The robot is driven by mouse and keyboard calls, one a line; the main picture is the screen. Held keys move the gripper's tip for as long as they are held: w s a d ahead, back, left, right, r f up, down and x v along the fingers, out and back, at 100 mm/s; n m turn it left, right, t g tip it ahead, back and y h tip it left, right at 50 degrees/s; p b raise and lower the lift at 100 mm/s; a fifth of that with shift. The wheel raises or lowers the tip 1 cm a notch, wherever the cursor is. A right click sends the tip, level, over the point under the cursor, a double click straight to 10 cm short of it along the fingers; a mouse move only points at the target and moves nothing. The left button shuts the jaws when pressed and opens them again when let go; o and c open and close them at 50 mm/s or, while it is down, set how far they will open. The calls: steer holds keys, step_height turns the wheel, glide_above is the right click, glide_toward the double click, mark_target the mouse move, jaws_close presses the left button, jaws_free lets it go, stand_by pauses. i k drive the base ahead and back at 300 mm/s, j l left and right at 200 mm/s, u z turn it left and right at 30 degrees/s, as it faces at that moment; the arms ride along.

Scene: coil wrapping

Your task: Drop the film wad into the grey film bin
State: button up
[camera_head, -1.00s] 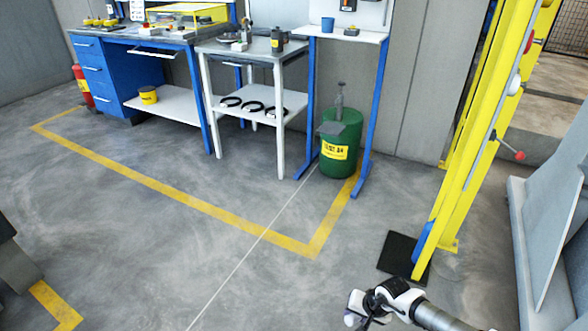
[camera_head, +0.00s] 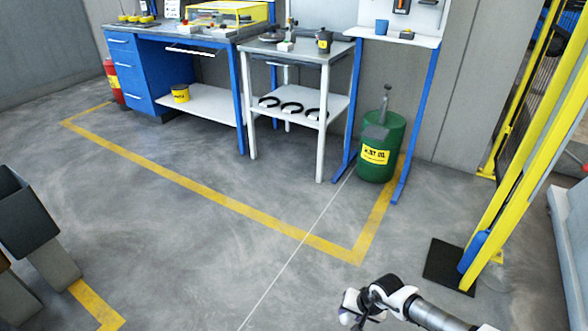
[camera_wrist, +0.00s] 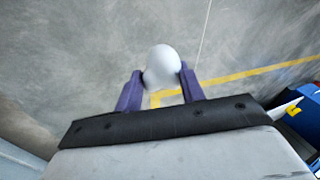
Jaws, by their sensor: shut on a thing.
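The film wad (camera_wrist: 161,66) is a smooth whitish ball between the two purple fingers of my gripper (camera_wrist: 161,76) in the wrist view. My gripper is shut on it, holding it above bare floor. In the head view my gripper (camera_head: 355,310) is at the bottom, right of centre, with a white patch at its tip that seems to be the wad. A dark grey open-topped bin (camera_head: 27,228) stands at the left edge, well left of my gripper. I cannot tell for certain that it is the film bin; its inside is mostly hidden.
A lighter grey block (camera_head: 57,268) stands against the dark bin. A green oil drum (camera_head: 378,160), a white side table (camera_head: 335,103) and a blue workbench (camera_head: 130,72) stand at the back. A yellow post (camera_head: 520,165) rises at right. The middle floor (camera_head: 200,245) is clear.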

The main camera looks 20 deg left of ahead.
mark_target(29, 252)
steer(key=j+u, duration=0.1)
steer(key=j, duration=0.6)
steer(key=j+u, duration=0.15)
steer(key=j, duration=0.55)
steer(key=j+u, duration=0.1)
steer(key=j, duration=0.6)
steer(key=j+u, duration=0.1)
steer(key=j, duration=0.6)
steer(key=i+j+u, duration=0.15)
steer(key=j, duration=0.55)
